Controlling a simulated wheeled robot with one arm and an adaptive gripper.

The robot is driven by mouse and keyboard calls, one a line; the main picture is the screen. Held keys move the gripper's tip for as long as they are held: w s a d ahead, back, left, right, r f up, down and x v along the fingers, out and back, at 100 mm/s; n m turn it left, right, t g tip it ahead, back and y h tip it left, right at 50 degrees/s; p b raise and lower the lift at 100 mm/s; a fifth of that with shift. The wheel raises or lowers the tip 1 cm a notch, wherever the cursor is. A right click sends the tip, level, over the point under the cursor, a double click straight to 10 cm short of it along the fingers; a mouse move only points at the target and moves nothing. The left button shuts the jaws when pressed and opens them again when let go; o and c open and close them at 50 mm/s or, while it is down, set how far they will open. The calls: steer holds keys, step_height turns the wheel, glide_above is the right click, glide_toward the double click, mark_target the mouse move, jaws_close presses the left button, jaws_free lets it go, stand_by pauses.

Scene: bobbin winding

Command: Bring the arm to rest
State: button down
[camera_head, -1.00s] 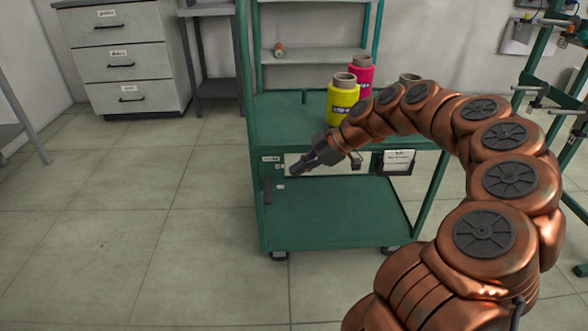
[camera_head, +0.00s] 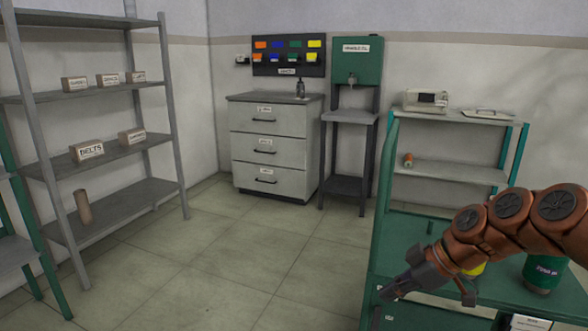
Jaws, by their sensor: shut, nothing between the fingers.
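My arm (camera_head: 500,225) is copper-coloured and reaches in from the right edge of the head view. My gripper (camera_head: 386,294) is shut and empty. It points to the left, in front of the near left part of the green cart (camera_head: 408,240). A yellow cone (camera_head: 476,270) on the cart is mostly hidden behind my arm. A dark green cone (camera_head: 545,272) stands to its right, partly covered by the arm.
Open floor (camera_head: 230,250) lies left of the cart. A grey shelf rack (camera_head: 115,150) with small labelled boxes stands at left. A drawer cabinet (camera_head: 268,150) and a small grey stand (camera_head: 348,117) are at the back. A shelf (camera_head: 455,172) with a device stands behind the cart.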

steer(key=s+a+r+m+g+h+p, duration=0.1)
steer(key=s+a+r+p, duration=0.3)
steer(key=s+r+p, duration=0.3)
steer(key=s+d+r+m+g+h+p, duration=0.1)
steer(key=s+r+m+g+h+p, duration=0.1)
steer(key=s+r+m+p, duration=0.4)
steer(key=s+d+r+m+g+h+p, duration=0.1)
steer(key=s+r+m+h+p, duration=0.3)
steer(key=s+r+p, duration=0.7)
steer(key=s+m+p, duration=0.2)
steer(key=s+p, duration=0.3)
steer(key=shift+d+g, duration=0.15)
steer(key=shift+g, duration=0.25)
